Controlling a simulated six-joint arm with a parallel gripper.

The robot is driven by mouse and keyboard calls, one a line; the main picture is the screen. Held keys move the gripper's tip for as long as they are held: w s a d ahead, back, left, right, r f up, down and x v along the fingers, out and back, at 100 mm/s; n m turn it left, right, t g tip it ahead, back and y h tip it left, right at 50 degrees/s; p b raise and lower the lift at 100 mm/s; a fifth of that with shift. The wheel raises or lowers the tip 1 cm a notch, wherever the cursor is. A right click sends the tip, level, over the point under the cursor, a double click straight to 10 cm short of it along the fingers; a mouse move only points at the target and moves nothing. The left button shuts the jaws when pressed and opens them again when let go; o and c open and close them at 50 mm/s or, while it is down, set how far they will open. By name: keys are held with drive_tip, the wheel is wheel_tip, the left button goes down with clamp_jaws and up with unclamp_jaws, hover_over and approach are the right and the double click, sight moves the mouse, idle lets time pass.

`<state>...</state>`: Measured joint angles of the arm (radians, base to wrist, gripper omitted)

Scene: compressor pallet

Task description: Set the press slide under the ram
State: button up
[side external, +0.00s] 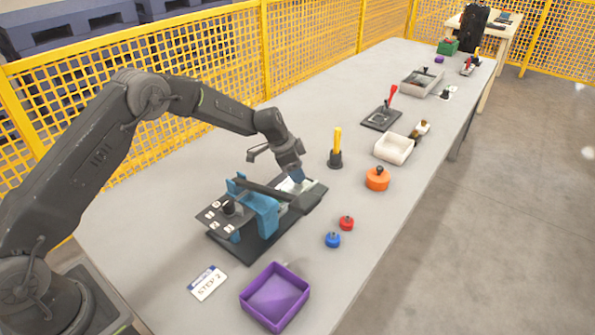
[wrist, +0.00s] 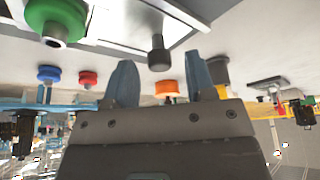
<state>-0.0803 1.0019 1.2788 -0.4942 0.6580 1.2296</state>
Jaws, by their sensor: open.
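The press has a dark base (side external: 225,245), a blue frame (side external: 265,212) and a long dark lever lying across its top. The wrist view shows a pale plate with dark edges (wrist: 112,35), apparently the press slide. A dark upright knob (wrist: 158,46) and a green round piece (wrist: 57,16) are on or beside it. My gripper (side external: 297,181) is low at the press's far end and partly hides the slide in the side view. In the wrist view my gripper (wrist: 158,63) is open, with the knob between its blue fingers; contact cannot be told.
A purple bin (side external: 274,297) and a STEP 2 card (side external: 207,283) lie in front. Blue (side external: 332,240), red (side external: 346,223) and orange (side external: 377,178) pieces stand right of the press. A yellow-handled tool (side external: 337,145) stands beyond. A yellow mesh fence (side external: 215,55) borders the table.

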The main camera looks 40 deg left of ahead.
drive_tip(key=shift+w+d+f, duration=0.1)
drive_tip(key=shift+w+f, duration=0.05)
drive_tip(key=shift+f, duration=0.25)
clamp_jaws()
idle(0.4)
